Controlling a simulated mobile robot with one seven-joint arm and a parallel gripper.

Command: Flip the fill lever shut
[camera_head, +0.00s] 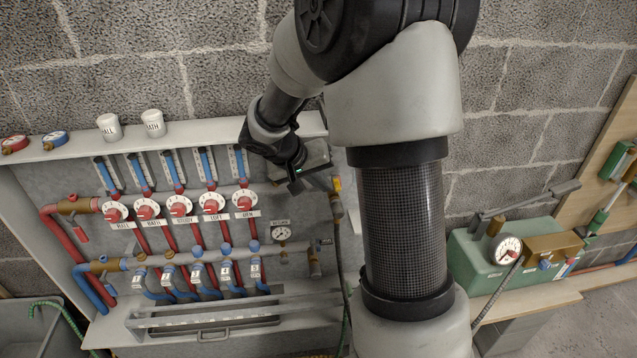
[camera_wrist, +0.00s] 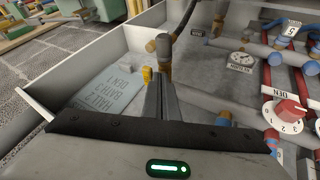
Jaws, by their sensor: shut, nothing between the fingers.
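A small yellow piece (camera_head: 337,184), which looks like the fill lever's handle, shows beside my gripper at the right end of the manifold board. It also shows in the wrist view (camera_wrist: 147,74), just left of the fingertips. A brass fitting under a dark pipe elbow (camera_wrist: 163,46) stands right behind the fingertips. My gripper (camera_wrist: 160,78) is shut and empty, its two fingers side by side. It is close to the yellow piece; I cannot tell if they touch. The lever's pivot and exact angle are hidden by the fingers.
Red dials (camera_head: 179,207) and blue-capped valves (camera_head: 226,249) line the board to the left. A pressure gauge (camera_head: 282,233) is near the gripper. White cups (camera_head: 110,127) stand on the ledge above. A green machine (camera_head: 480,262) is at right.

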